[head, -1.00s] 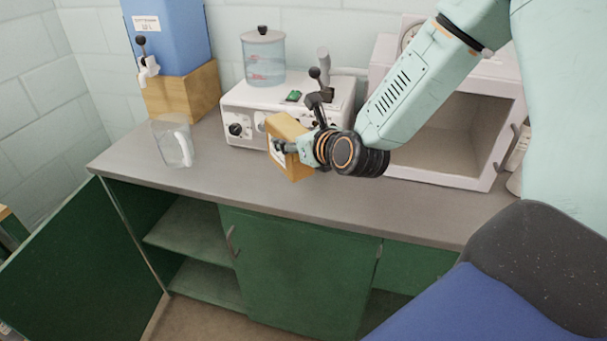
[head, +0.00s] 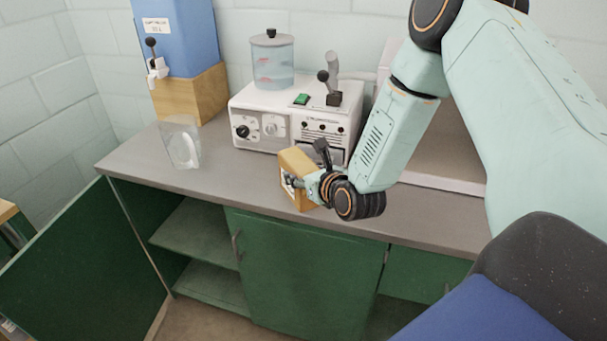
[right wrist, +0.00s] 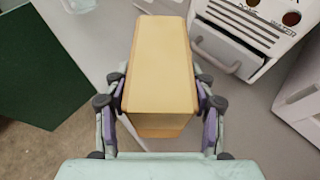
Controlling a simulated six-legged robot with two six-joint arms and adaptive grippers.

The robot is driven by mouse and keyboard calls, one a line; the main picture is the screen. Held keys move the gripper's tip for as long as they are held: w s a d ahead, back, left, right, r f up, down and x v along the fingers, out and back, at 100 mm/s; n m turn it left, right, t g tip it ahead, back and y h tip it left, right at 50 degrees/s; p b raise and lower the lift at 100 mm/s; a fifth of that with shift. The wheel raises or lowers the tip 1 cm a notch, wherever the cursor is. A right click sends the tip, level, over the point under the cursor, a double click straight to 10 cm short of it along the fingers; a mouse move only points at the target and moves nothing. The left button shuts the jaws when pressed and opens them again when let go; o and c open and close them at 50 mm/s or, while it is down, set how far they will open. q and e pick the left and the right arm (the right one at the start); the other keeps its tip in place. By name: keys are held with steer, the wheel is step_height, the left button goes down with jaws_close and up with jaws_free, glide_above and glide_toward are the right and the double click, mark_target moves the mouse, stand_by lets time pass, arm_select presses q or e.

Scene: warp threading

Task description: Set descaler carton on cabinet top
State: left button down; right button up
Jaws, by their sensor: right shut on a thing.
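The descaler carton (head: 297,164) is a yellow-orange box. My right gripper (head: 309,184) is shut on it, and in the head view it is over the front part of the cabinet top (head: 235,186), in front of the white machine. In the right wrist view the carton (right wrist: 162,70) sits between the two fingers of the right gripper (right wrist: 161,98), one on each side. I cannot tell for sure whether the carton touches the counter. My left gripper is not in view.
A white machine (head: 262,130) with a lever and a clear lidded tank (head: 272,62) stands behind the carton. A clear jug (head: 181,143) stands to the left. A blue dispenser (head: 178,40) sits on a wooden block. Below, a green cabinet door (head: 75,265) hangs open. Counter between jug and carton is clear.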

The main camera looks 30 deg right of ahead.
steer(key=o, duration=1)
steer(key=shift+f, duration=0.1)
steer(key=o, duration=0.4)
